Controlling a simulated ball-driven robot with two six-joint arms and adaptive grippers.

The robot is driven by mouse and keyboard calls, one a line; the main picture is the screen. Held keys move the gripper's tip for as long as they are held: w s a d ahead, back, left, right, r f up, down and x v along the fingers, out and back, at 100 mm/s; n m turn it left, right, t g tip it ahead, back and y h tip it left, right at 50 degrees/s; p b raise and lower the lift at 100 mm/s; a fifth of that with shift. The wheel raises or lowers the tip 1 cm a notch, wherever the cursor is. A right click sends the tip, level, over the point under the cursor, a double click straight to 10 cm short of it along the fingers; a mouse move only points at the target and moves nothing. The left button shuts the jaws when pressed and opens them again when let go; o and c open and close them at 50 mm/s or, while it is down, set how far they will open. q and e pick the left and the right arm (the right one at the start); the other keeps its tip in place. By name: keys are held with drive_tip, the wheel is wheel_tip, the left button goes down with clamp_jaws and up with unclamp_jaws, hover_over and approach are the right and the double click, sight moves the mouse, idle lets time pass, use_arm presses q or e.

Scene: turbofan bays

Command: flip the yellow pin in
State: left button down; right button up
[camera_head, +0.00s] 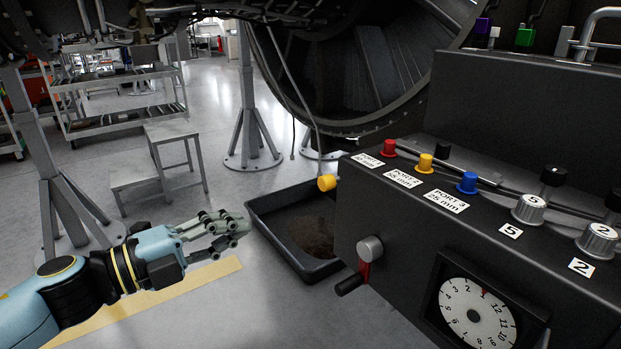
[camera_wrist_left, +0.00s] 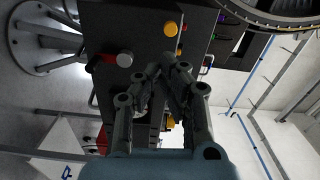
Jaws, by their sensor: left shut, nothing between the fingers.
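A yellow pin (camera_head: 327,182) sticks out from the left upper edge of the black console (camera_head: 400,215). In the left wrist view a yellow pin (camera_wrist_left: 170,29) shows above the fingertips, on the console's face. A second yellow knob (camera_head: 425,162) stands on the console top between a red one and a blue one. My left gripper (camera_head: 238,226) is shut and empty, left of the console and apart from the yellow pin, lower in the picture. Its fingers (camera_wrist_left: 167,72) come together in the left wrist view. My right gripper is not in view.
A grey knob with a red lever (camera_head: 369,252) and a black handle (camera_head: 349,285) are on the console's near side. A black tray (camera_head: 268,222) lies between gripper and console. A dial (camera_head: 477,312) and numbered knobs (camera_head: 528,208) are at right.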

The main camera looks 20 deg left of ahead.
use_arm(q)
wheel_tip(320, 180, up, 2)
drive_tip(key=m, duration=0.1)
drive_tip(key=p, duration=0.2)
approach(321, 182)
drive_tip(key=shift+h, duration=0.3)
drive_tip(key=x, duration=0.5)
drive_tip(key=shift+w+d+f, duration=0.1)
drive_tip(key=shift+w+d, duration=0.1)
drive_tip(key=shift+w, duration=0.15)
drive_tip(key=shift+x, duration=0.75)
drive_tip(key=shift+w+d, duration=0.25)
drive_tip(key=shift+w, duration=0.1)
drive_tip(key=shift+w+d, duration=0.4)
drive_tip(key=shift+w, duration=0.1)
drive_tip(key=shift+a, duration=0.1)
